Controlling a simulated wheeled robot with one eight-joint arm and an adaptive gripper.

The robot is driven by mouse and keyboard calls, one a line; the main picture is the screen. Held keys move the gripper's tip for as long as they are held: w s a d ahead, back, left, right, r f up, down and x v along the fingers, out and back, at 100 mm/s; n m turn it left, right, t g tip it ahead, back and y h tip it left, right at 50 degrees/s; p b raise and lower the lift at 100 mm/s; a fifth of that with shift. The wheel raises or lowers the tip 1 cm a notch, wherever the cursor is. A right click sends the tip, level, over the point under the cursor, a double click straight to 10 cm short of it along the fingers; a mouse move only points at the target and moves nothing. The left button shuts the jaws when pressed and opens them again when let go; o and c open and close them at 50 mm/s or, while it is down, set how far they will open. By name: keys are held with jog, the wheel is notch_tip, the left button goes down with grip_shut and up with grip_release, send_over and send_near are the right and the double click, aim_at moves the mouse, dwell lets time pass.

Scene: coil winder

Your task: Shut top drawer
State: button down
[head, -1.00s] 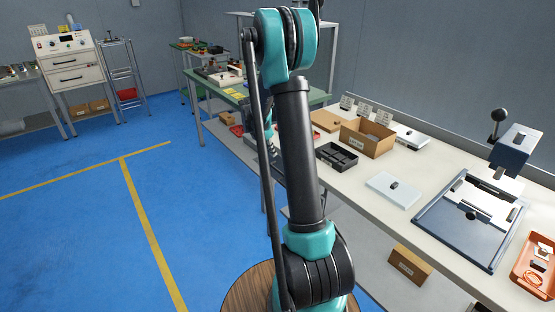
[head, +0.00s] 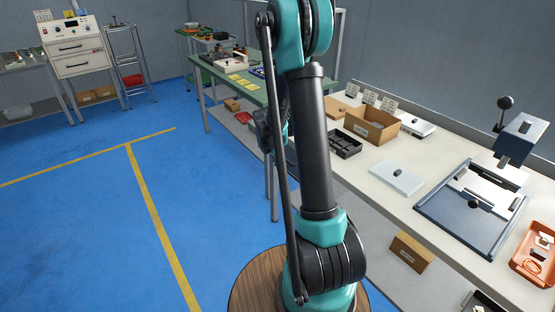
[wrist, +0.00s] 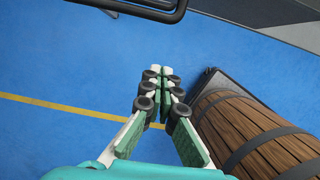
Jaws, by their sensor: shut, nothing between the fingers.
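A white two-drawer unit (head: 74,43) with a control panel on top stands far off at the left in the head view. Its top drawer (head: 72,47) has a dark handle, and a second drawer (head: 76,64) is below it. From this distance I cannot tell whether the top drawer sticks out. My gripper (wrist: 162,76) is shut and empty over the blue floor in the wrist view, well away from the unit. In the head view my arm mostly hides it. No drawer shows in the wrist view.
A ladder-like rack (head: 127,62) stands right of the unit. A green table (head: 210,84) is at the middle back. A long white bench (head: 380,190) with boxes and a fixture runs along the right. The blue floor (head: 90,200) at the left is clear.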

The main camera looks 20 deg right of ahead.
jog(key=shift+w+d+f, duration=0.25)
jog(key=shift+d, duration=0.45)
jog(key=shift+w+d+f, duration=0.25)
jog(key=shift+w+d, duration=0.05)
jog(key=shift+d, duration=0.4)
jog(key=shift+w+d+f, duration=0.25)
jog(key=shift+d, duration=0.45)
jog(key=shift+w+d, duration=0.3)
jog(key=shift+d, duration=0.5)
jog(key=shift+w+d, duration=0.3)
jog(key=shift+d, duration=0.45)
jog(key=shift+w+d, duration=0.3)
jog(key=shift+d, duration=0.5)
